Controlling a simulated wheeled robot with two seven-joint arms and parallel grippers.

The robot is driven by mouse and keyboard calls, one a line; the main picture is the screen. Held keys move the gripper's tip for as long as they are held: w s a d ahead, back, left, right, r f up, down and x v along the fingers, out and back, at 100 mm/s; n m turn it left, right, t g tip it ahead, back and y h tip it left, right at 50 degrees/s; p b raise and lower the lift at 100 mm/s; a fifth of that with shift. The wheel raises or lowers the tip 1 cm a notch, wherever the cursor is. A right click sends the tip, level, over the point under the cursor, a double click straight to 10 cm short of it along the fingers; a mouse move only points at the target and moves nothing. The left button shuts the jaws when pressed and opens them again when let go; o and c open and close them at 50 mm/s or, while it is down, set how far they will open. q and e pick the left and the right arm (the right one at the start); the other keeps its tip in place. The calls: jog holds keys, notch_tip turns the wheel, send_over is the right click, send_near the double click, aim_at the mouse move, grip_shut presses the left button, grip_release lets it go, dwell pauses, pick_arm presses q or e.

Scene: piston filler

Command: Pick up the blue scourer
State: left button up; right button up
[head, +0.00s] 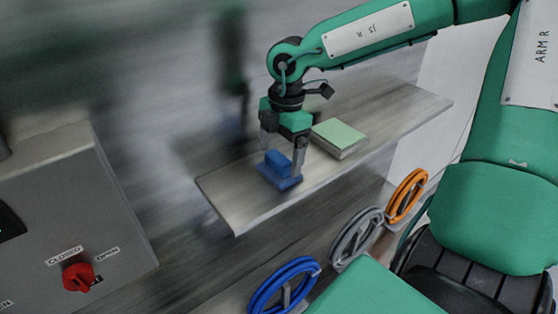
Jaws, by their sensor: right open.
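The blue scourer (282,180) lies on the metal shelf (240,208) near its left end. It has a flat base and a raised block on top. My right gripper (282,160) points down from above, open, with its fingers on either side of the scourer's raised block. I cannot tell whether the fingers touch it. My left gripper does not show in the head view.
A pale green pad (339,136) lies on the shelf just right of the scourer. A grey panel with a red knob (78,277) stands at the left. The shelf's right part is clear.

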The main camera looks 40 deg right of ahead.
jog(key=shift+a+f, duration=0.15)
jog(key=shift+f, duration=0.8)
jog(key=c, duration=1.1)
jog(key=shift+o, duration=0.2)
jog(key=shift+r, duration=0.15)
jog(key=shift+w+r, duration=0.1)
jog(key=shift+r, duration=0.45)
notch_tip(320, 180, up, 27)
jog(key=b, duration=0.5)
jog(key=shift+f, duration=0.15)
jog(key=shift+o, duration=0.9)
jog(key=shift+c, duration=0.4)
